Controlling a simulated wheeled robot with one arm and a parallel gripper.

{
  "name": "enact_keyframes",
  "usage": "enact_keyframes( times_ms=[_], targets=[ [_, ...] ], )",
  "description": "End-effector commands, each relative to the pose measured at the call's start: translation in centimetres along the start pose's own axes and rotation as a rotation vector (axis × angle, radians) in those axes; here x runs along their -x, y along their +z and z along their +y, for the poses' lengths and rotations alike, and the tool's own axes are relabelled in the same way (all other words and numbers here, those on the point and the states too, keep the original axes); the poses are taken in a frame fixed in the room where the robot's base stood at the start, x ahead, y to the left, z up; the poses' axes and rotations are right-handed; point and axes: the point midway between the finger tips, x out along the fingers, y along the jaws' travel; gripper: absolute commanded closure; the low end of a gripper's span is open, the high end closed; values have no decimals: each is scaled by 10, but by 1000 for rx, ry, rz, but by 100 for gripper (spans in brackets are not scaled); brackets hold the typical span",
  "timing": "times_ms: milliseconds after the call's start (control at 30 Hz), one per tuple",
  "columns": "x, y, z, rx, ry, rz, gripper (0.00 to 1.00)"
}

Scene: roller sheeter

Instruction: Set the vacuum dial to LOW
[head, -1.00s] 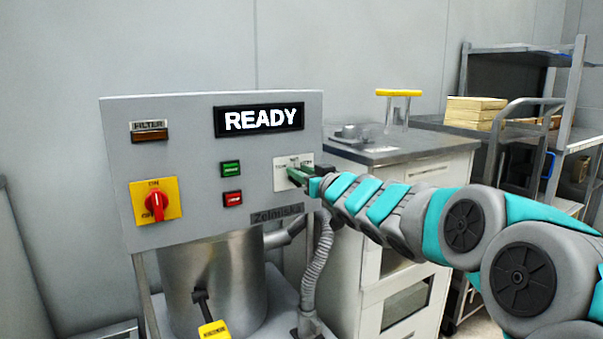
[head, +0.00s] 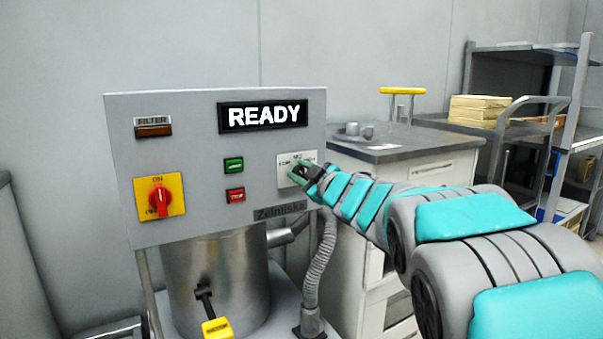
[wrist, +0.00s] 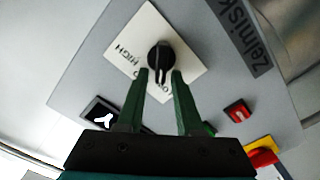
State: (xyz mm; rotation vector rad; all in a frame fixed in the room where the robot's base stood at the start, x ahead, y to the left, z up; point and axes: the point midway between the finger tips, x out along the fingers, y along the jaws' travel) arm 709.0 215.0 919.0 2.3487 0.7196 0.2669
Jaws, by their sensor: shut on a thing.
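The vacuum dial (wrist: 160,54) is a round black knob with a white pointer line, on a white label plate (wrist: 186,42). In the wrist view HIGH is printed left of the knob, and other lettering, partly hidden by my fingers, lies below it. The pointer line runs down the picture toward my gripper; its exact setting is hard to read. My gripper (wrist: 160,76) has its two green fingers on either side of the knob and is shut on it. In the head view my gripper (head: 299,172) is at the label plate (head: 285,163), hiding the knob.
The grey panel (head: 200,205) also carries a READY display (head: 262,116), a green button (head: 233,165), a red button (head: 235,195), and a red-and-yellow rotary switch (head: 158,197). A ribbed hose (head: 320,265) hangs below. A cabinet (head: 425,172) stands right behind my arm.

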Motion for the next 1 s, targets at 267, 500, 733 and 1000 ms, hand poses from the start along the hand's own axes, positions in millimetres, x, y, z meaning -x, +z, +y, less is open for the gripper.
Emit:
enact_keyframes(
  times_ms=[267, 500, 733, 1000],
  targets=[
    [0, 6, -3, 82, -1, -11, 100],
    [0, 6, -3, 98, -2, -12, 100],
    [0, 7, -4, 97, -3, -13, 100],
    [0, 4, -3, 97, -2, -8, 54]
  ],
)
